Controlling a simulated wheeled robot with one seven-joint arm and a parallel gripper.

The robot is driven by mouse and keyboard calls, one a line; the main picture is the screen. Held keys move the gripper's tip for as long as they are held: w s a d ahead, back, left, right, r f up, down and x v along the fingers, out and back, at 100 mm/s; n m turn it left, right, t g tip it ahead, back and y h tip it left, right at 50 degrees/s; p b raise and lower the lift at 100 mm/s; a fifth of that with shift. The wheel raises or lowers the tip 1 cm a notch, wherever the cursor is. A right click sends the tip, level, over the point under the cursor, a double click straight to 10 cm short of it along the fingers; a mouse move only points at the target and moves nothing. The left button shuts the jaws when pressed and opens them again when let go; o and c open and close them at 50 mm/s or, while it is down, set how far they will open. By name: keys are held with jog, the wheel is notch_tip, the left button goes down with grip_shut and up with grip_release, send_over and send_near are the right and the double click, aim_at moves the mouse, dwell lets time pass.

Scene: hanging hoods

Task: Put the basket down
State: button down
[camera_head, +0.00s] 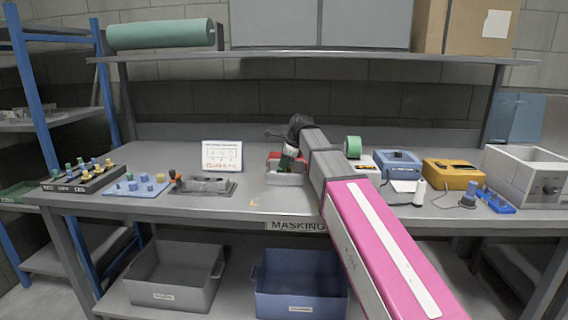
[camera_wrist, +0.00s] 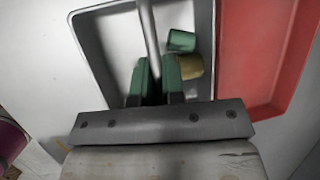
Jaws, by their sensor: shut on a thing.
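The basket is a small grey open box; its rim shows in the wrist view (camera_wrist: 88,50) and its front wall in the head view (camera_head: 284,179). A thin metal handle (camera_wrist: 148,28) crosses over it. My gripper (camera_wrist: 154,72) has green fingers, shut on the handle. Inside the basket lie a green cylinder (camera_wrist: 181,40) and a yellow-brown cylinder (camera_wrist: 191,66). In the head view my gripper (camera_head: 290,152) is just above the basket, over the middle of the bench. I cannot tell whether the basket's bottom touches the bench top.
A red tray (camera_wrist: 262,50) lies right beside the basket in the wrist view. On the bench (camera_head: 255,203) stand a white sign (camera_head: 222,156), a grey fixture (camera_head: 204,186), a blue peg board (camera_head: 140,186) and a blue box (camera_head: 398,164). Bare bench lies in front of the basket.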

jog(key=c, duration=1.2)
grip_release()
jog(key=v, duration=1.2)
